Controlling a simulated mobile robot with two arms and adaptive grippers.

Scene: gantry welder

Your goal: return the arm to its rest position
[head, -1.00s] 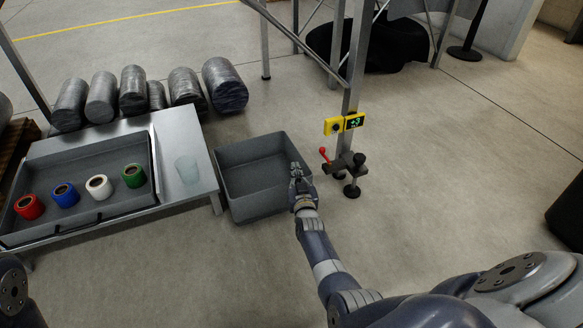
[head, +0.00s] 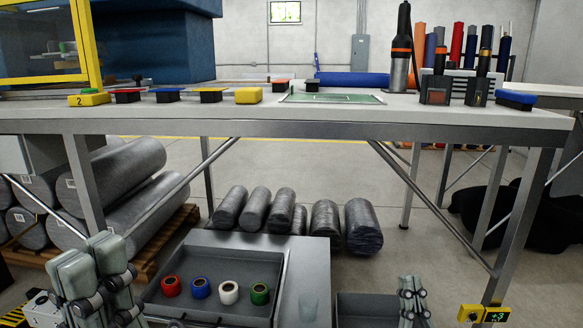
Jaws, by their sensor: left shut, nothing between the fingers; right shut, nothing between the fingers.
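My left gripper (head: 92,268) stands upright at the lower left of the head view, with its pale fingers close together and nothing held. It is to the left of the tray with the tape rolls. My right gripper (head: 412,294) points up at the lower right, shut and empty. It shows in front of the grey bin (head: 366,308), overlapping the bin's right side. The arm links below both grippers are cut off by the picture's bottom edge.
A long workbench (head: 300,128) crosses the view, with tools and coloured blocks on top. Below it are a grey tray (head: 279,268) with several tape rolls, wrapped cylinders (head: 325,229), and a yellow gauge (head: 470,313) at a bench leg. Open floor shows behind.

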